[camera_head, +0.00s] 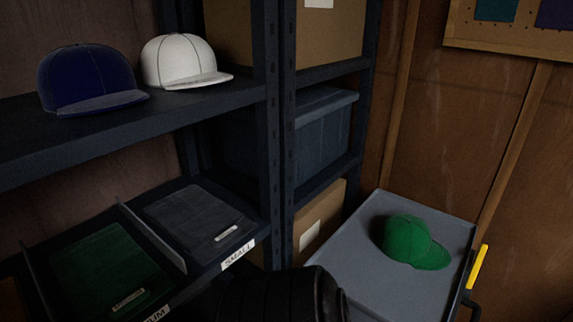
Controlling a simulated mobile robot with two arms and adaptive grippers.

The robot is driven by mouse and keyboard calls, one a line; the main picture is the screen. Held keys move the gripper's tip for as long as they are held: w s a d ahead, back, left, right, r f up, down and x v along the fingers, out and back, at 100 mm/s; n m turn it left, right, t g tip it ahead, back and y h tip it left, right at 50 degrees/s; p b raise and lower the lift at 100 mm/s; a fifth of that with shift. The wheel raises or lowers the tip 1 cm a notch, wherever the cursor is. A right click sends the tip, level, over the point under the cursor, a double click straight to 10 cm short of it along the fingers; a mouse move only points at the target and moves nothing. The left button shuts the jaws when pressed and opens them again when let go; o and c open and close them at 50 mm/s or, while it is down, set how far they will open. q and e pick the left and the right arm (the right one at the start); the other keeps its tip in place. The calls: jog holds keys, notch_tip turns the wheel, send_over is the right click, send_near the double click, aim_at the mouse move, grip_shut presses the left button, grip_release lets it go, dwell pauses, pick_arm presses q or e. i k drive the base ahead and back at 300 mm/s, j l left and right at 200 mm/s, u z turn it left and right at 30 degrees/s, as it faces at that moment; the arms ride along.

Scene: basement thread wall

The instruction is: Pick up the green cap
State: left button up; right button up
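The green cap (407,241) sits on the grey top of a cart or small table (355,262) at the right, with its brim toward the lower right. Nothing touches it from above, and it is fully visible. Neither of my grippers can be made out in this view, so their states do not show.
A dark shelf (170,107) at the left holds a blue cap (88,78) and a white cap (180,60). Below lie folded dark and green garments. A shelf post (277,110) stands left of the cart. A black rounded thing (275,300) fills the bottom middle.

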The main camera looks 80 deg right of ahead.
aim_at(405, 238)
jog(key=l+z, duration=0.15)
jog(key=z, duration=3.5)
jog(key=l, duration=0.05)
